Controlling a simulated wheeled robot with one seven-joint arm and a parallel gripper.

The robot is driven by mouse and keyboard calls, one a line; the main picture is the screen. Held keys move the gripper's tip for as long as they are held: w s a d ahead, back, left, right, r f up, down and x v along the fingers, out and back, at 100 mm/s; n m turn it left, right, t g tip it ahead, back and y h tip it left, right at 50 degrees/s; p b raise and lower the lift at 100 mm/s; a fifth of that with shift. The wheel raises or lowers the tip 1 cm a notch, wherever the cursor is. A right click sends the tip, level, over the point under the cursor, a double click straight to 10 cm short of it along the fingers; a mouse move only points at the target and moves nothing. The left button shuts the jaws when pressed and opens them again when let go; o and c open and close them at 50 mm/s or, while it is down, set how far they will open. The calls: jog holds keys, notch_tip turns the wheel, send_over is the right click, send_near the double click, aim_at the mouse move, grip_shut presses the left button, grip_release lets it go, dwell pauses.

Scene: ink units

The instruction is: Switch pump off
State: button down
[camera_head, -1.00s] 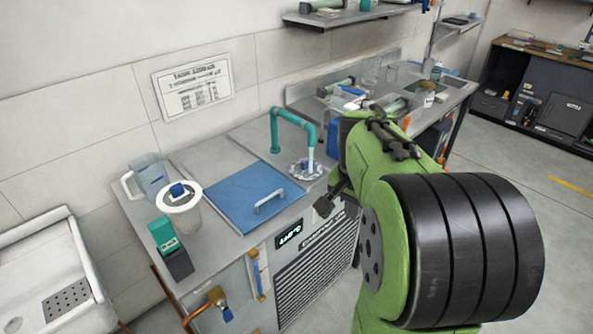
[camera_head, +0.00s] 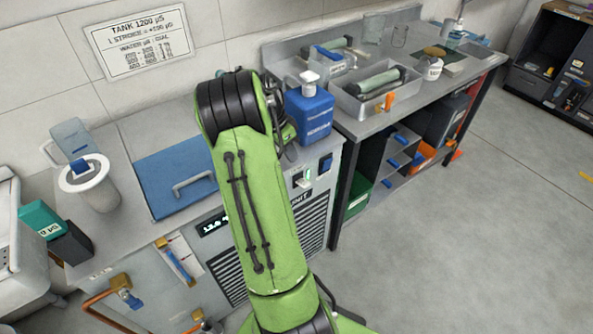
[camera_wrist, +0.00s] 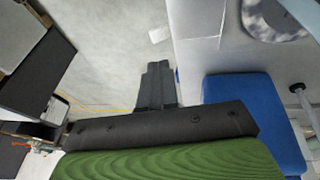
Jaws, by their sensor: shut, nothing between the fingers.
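In the head view, a dark switch (camera_head: 325,166) sits at the upper right of the grey unit's front, beside a small lit white panel (camera_head: 302,179). I cannot read whether the switch is on or off. My green arm crosses the middle of the view and hides my gripper there. In the wrist view my dark gripper (camera_wrist: 157,85) is shut and empty, over the floor beside the unit's grey edge. A blue bottle (camera_wrist: 245,112) stands to its right. The same bottle shows in the head view (camera_head: 309,115), on the unit's top right. No contact with the switch shows.
A blue lid (camera_head: 165,170) with a handle covers part of the unit's top. A white-rimmed container (camera_head: 100,190) and a clear jug (camera_head: 70,137) stand left. A bench (camera_head: 372,124) with a steel tray adjoins at right. The floor (camera_head: 450,220) at right is clear.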

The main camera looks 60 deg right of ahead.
aim_at(305, 182)
jog(key=b+x, duration=0.2)
jog(key=x, duration=0.8)
jog(key=shift+b, duration=0.35)
jog(key=shift+f, duration=0.15)
